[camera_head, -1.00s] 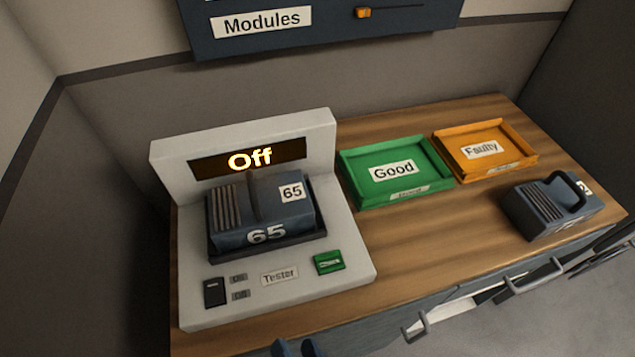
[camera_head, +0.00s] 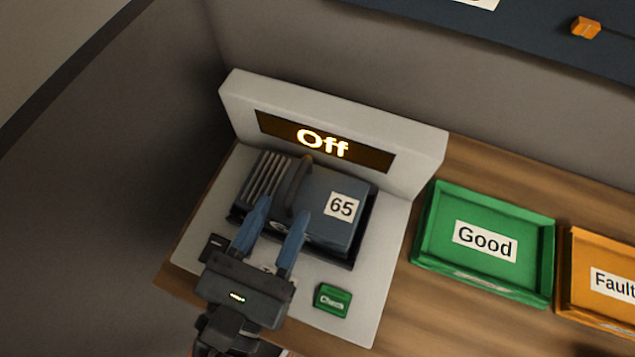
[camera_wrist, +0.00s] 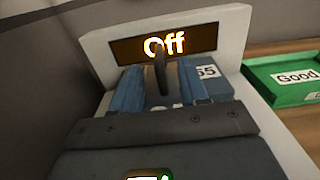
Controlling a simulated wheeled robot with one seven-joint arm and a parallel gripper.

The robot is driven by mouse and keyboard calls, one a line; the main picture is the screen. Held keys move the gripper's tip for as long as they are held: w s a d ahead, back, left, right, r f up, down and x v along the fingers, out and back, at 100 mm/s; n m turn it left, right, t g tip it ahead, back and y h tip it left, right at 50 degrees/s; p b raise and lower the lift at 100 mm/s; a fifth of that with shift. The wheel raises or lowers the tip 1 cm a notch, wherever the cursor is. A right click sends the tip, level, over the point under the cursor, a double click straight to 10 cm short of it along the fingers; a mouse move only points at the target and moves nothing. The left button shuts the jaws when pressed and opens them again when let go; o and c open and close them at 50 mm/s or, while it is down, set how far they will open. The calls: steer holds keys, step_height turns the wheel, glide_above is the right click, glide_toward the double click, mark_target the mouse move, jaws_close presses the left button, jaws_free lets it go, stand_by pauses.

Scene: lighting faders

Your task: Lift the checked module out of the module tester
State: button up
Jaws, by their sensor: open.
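The blue-grey module (camera_head: 325,222) marked 65 sits in the bay of the white module tester (camera_head: 415,165), below a display that reads "Off". Its dark handle (camera_head: 300,187) stands up on top. My gripper (camera_head: 283,208) is open, with its two blue fingers pointing at the handle, one on each side of its line. In the wrist view the handle (camera_wrist: 161,72) shows between the fingers (camera_wrist: 161,85). I cannot tell whether the fingers touch it. My gripper hides the module's front and part of the tester's front panel.
The tester's green Check button (camera_head: 332,299) and black switch (camera_head: 213,246) lie near my gripper. A green Good tray (camera_head: 427,247) stands right of the tester, with an orange Faulty tray (camera_head: 568,290) beyond it. A wall panel with an orange slider (camera_head: 585,27) is above.

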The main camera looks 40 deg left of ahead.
mark_target(290, 193)
steer(key=p+x, duration=0.1)
steer(key=x, duration=0.5)
steer(key=shift+w+a, duration=0.1)
steer(key=shift+w, duration=0.2)
steer(key=shift+c, duration=0.2)
jaws_close()
steer(key=shift+r, duration=0.15)
stand_by(0.8)
